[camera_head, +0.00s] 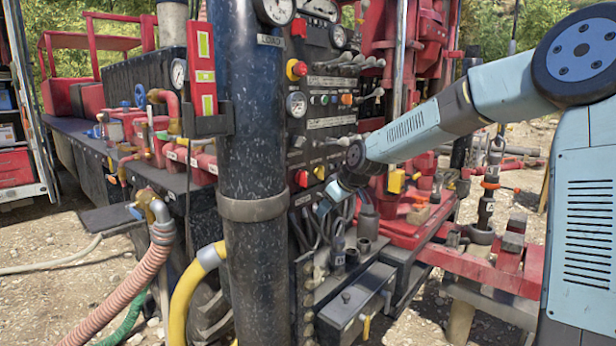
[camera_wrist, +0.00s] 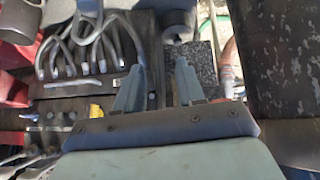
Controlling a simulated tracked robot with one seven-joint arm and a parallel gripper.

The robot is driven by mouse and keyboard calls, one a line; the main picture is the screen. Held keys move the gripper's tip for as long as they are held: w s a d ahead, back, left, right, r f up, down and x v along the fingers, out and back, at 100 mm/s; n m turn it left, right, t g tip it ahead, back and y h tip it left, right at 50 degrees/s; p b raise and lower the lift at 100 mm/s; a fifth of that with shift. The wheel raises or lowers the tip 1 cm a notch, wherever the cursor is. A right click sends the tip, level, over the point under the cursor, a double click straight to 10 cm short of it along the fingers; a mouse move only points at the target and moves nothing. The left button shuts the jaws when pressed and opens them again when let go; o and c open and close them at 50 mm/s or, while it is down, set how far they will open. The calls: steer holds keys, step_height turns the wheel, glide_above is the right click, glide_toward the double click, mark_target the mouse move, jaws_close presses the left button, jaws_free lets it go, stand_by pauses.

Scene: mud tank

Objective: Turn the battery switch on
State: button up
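The black control panel (camera_head: 318,110) carries red, yellow and orange knobs, gauges and levers. I cannot tell which control is the battery switch; a red knob (camera_head: 302,178) and a yellow knob (camera_head: 319,172) sit low on the panel. My gripper (camera_head: 325,207) is in front of the panel's lower part, below these knobs and near dark hanging cables. In the wrist view my gripper (camera_wrist: 158,85) has its two fingers apart with nothing between them. A yellow part (camera_wrist: 95,110) shows left of the fingers there, apart from them.
A thick black post (camera_head: 250,130) stands close to the left of my gripper. Grey cables (camera_wrist: 90,50) hang beside the fingers. A dark box (camera_head: 355,300) lies below, and red rig beams (camera_head: 480,270) are at the right. Hoses (camera_head: 135,285) lie at the lower left.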

steer(key=w+r+t+y, duration=0.1)
steer(key=w+r+y, duration=0.2)
steer(key=w, duration=0.3)
steer(key=t+y, duration=0.2)
glide_toward(306, 175)
steer(key=x, duration=0.9)
steer(key=shift+w+a+f, duration=0.15)
steer(key=shift+w+a, duration=0.05)
steer(key=shift+w, duration=0.15)
steer(key=shift+c, duration=0.2)
jaws_close()
